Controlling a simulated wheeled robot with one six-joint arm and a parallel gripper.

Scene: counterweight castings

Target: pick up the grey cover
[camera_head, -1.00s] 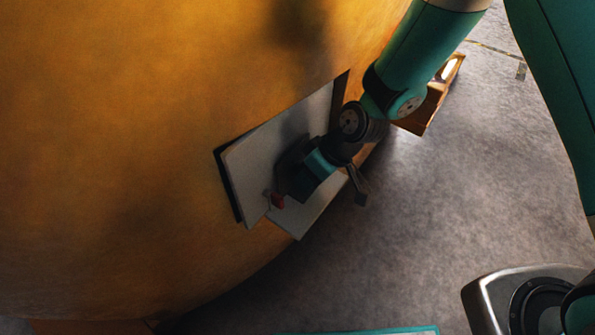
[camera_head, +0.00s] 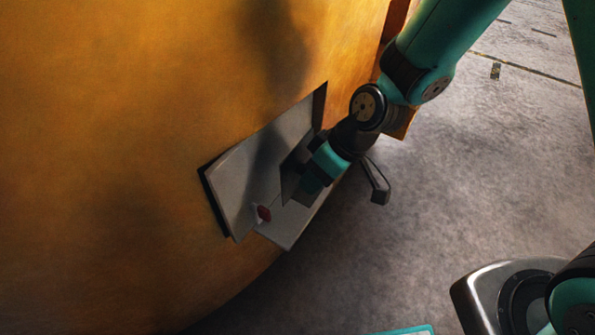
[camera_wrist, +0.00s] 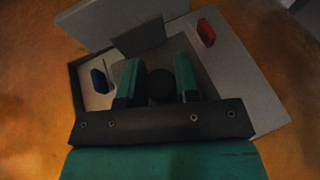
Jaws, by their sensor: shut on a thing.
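The grey cover (camera_head: 235,185) is a flat light grey plate at the side of the big orange casting, tilted against a dark-edged opening.
A red piece (camera_wrist: 206,32) and a blue piece (camera_wrist: 98,80) sit by the opening. Another grey plate (camera_head: 290,225) juts out below; its join is unclear. The orange casting (camera_head: 130,120) fills the left. Open grey floor (camera_head: 450,200) lies to the right.

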